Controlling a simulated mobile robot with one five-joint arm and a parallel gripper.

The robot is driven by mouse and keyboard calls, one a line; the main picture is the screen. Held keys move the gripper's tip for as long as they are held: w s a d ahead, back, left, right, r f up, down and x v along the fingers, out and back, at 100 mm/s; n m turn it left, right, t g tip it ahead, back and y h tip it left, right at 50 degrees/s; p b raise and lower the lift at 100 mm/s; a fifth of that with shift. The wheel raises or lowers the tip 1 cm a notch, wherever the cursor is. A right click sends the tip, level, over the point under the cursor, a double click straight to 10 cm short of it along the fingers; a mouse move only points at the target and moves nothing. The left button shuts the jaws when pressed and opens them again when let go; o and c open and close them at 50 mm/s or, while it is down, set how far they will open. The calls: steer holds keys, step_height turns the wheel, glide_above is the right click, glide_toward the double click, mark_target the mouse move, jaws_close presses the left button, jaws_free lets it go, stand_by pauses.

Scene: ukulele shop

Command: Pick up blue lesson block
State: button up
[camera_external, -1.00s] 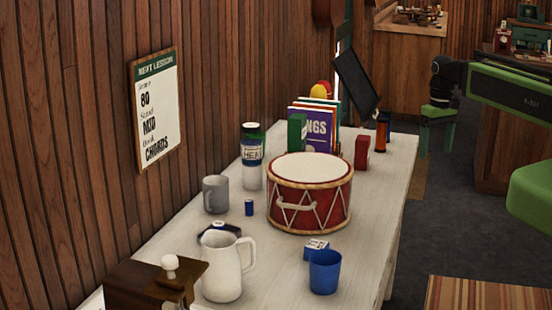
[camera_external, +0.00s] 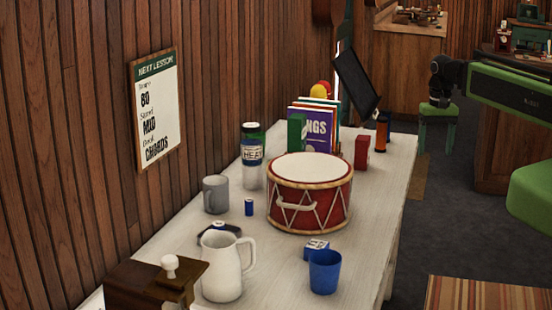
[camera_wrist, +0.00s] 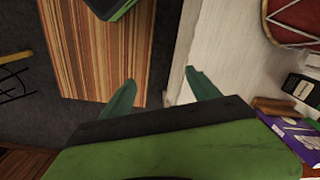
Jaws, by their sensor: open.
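A small blue block (camera_external: 316,246) with a pale label on top lies on the white table, partly hidden behind a blue cup (camera_external: 325,272). I take it for the blue lesson block. It cannot be made out in the wrist view. My gripper (camera_external: 437,150) hangs fingers-down off the table's right side, well behind and right of the block. In the wrist view, my gripper (camera_wrist: 160,77) is open and empty, with its two teal fingers apart, above the floor and table edge.
A red drum (camera_external: 309,205) stands behind the block. A white pitcher (camera_external: 222,268), grey mug (camera_external: 215,194), jar (camera_external: 252,160), red block (camera_external: 362,152), green block (camera_external: 297,132) and books (camera_external: 320,128) crowd the table (camera_external: 385,190).

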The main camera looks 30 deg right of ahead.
steer(key=w+a+r+m+p, duration=0.15)
steer(key=a+m, duration=0.35)
steer(key=a, duration=0.5)
steer(key=w+a+m, duration=0.2)
steer(key=a+m, duration=0.3)
steer(key=a, duration=0.6)
steer(key=shift+n, duration=0.9)
steer(key=s+a, duration=0.1)
steer(key=a, duration=0.4)
steer(key=s+a, duration=0.2)
steer(key=a, duration=0.3)
steer(key=s+a+r+p, duration=0.1)
steer(key=s+a, duration=0.1)
steer(key=a, duration=0.2)
steer(key=shift+a, duration=0.4)
steer(key=s+a+n, duration=0.3)
steer(key=s+a, duration=0.6)
steer(key=a, duration=0.2)
steer(key=b, duration=1.2)
glide_toward(317, 245)
steer(key=f, duration=0.5)
steer(key=shift+w+f, duration=0.1)
steer(key=shift+w, duration=0.15)
step_height(317, 245, down, 5)
steer(key=b, duration=0.5)
steer(key=shift+s+f, duration=0.15)
steer(key=shift+r, duration=0.2)
